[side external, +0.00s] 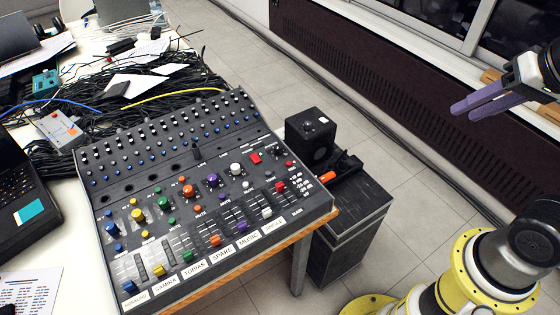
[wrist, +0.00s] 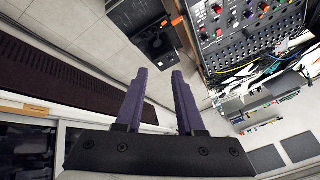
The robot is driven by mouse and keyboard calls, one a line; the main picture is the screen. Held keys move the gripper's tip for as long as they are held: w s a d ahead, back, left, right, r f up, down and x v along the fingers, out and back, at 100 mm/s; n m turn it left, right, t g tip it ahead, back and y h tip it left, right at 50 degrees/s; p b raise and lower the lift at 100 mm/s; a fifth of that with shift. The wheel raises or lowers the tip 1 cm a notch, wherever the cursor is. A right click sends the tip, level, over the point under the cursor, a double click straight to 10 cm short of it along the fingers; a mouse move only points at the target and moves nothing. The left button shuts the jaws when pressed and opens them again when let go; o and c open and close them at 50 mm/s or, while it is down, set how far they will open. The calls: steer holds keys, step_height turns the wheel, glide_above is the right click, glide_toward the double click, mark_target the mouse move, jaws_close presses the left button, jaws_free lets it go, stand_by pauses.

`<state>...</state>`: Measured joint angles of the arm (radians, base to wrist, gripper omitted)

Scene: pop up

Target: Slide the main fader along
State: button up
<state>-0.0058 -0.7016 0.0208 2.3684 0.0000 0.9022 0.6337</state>
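The black mixing console (side external: 150,195) lies tilted at the table's edge, with rows of small knobs, larger coloured knobs and coloured fader caps. The red fader cap (side external: 281,187) sits at its right side beside a printed scale, near the "MAIN" label. My gripper (side external: 470,106), with purple fingers, is high at the right, well apart from the console. In the wrist view my gripper (wrist: 159,74) is open, with nothing between its fingers.
A black speaker box (side external: 309,140) stands on a dark cabinet (side external: 350,215) right of the console. A tangle of black cables (side external: 110,90) lies behind it, and a laptop (side external: 20,180) is at the left. Open air separates my gripper from the console.

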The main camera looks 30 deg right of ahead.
steer(key=w+a+r+m+g, duration=0.1)
steer(key=w+a+r+m, duration=0.15)
steer(key=w+m, duration=0.55)
steer(key=m+g, duration=0.3)
steer(key=g, duration=0.2)
glide_above(280, 184)
step_height(280, 184, down, 24)
steer(key=shift+r, duration=0.1)
steer(key=shift+a+f, duration=0.1)
steer(key=shift+f, duration=0.1)
step_height(280, 184, down, 7)
steer(key=shift+f, duration=0.2)
steer(key=shift+c, duration=0.6)
jaws_close()
